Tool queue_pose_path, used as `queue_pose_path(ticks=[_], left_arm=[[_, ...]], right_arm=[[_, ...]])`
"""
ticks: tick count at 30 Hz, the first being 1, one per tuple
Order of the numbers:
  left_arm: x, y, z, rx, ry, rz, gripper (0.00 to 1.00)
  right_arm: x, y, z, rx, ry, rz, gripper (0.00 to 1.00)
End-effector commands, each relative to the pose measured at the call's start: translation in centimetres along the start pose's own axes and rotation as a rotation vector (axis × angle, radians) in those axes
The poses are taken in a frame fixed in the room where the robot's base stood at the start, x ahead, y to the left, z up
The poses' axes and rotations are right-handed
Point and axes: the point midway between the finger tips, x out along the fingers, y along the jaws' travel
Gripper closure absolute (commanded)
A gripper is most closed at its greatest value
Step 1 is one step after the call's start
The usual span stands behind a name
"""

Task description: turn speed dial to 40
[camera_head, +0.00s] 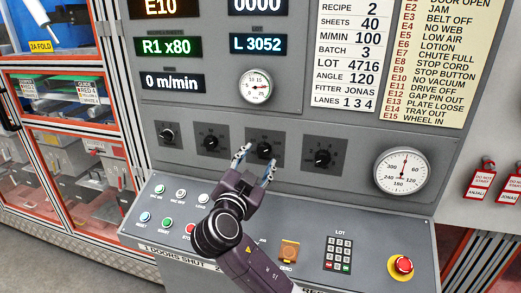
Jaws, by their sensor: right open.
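Four black rotary dials sit in a row on the grey panel: a far-left dial (168,134), a second dial (210,142), a third dial (264,149) and a right dial (322,157). Their small labels and scales are too small to read, so I cannot tell which is the speed dial or its setting. My right gripper (256,164) is open and empty, with its two fingers pointing up at the third dial, one at its left edge and one just below it. Whether they touch it is unclear. My left gripper is not in view.
A display (173,83) reads 0 m/min. A pressure gauge (256,86) and a round angle gauge (402,172) are on the panel. Below is a sloped console with several buttons, a keypad (338,254) and a red stop button (403,265). A recipe card (347,52) reads M/MIN 100.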

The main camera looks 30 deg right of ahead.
Motion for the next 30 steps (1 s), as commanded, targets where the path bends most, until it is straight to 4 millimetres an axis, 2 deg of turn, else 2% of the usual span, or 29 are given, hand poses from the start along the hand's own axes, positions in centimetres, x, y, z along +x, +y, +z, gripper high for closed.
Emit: queue_pose_path(ticks=[3,6,15,27,30], left_arm=[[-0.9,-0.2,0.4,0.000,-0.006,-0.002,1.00],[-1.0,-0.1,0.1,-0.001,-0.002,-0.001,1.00],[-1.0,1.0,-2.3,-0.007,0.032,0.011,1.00],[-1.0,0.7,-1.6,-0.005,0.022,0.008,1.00],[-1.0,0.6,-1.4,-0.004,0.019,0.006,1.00]], right_arm=[[1.6,-0.1,-0.2,-0.004,0.002,0.001,0.55],[2.3,-0.1,-0.1,-0.002,0.000,0.000,0.55],[2.6,0.0,0.1,0.000,-0.001,0.000,0.55],[2.6,0.1,0.1,-0.001,-0.002,0.001,0.96],[2.6,0.1,0.1,-0.003,-0.002,0.001,0.96]])
